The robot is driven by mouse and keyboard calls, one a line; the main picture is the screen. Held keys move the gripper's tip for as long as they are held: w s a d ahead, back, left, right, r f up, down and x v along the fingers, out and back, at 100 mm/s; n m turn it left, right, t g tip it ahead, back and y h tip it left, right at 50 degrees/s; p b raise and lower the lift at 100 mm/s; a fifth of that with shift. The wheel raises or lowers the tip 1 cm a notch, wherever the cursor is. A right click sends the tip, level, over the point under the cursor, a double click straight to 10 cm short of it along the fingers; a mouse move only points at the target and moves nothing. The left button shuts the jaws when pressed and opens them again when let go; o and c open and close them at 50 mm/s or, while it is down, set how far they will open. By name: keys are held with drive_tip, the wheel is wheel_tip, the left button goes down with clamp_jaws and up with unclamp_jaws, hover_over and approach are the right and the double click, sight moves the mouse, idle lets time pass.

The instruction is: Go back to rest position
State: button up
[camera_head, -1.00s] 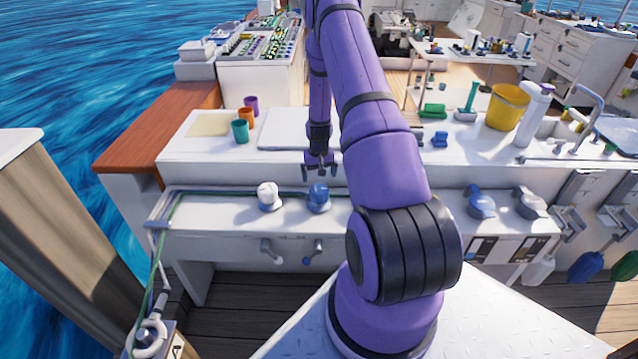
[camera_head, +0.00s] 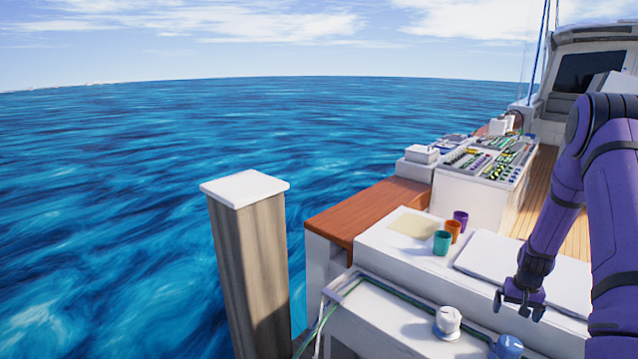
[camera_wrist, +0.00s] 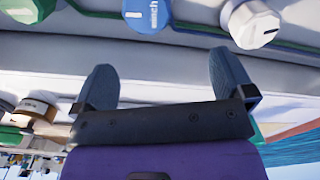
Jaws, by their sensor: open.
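My gripper (camera_head: 519,306) hangs at the lower right of the head view, in front of the white board. It is open and empty, with its two fingers (camera_wrist: 164,72) spread apart in the wrist view. A white knob (camera_head: 447,322) and a blue knob (camera_head: 507,347) stand on the ledge below it, apart from the fingers. My purple arm fills the right edge of the head view.
Green (camera_head: 442,243), orange (camera_head: 453,231) and purple (camera_head: 460,220) cups stand on the white counter beside a white board (camera_head: 485,257). A control console (camera_head: 487,170) is behind them. A wooden post (camera_head: 250,265) stands at the left, with open water beyond.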

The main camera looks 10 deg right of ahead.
drive_tip(key=s+a+r+n+t, duration=0.1)
drive_tip(key=a+r, duration=0.5)
drive_tip(key=r, duration=0.4)
drive_tip(key=a+r+n+t, duration=0.1)
drive_tip(key=a+r, duration=0.5)
drive_tip(key=r, duration=0.5)
drive_tip(key=s+a+r+n, duration=0.1)
drive_tip(key=a+r, duration=0.5)
drive_tip(key=r, duration=0.4)
drive_tip(key=s+a+r+n+t, duration=0.1)
drive_tip(key=s+a+r, duration=0.3)
drive_tip(key=s, duration=0.4)
drive_tip(key=s+a+r+n+t, duration=0.1)
drive_tip(key=s+a+r, duration=0.4)
drive_tip(key=s, duration=0.3)
drive_tip(key=s+a+r+n+t, duration=0.1)
drive_tip(key=s+a+r, duration=0.4)
drive_tip(key=s+a, duration=0.2)
drive_tip(key=shift+s, duration=1)
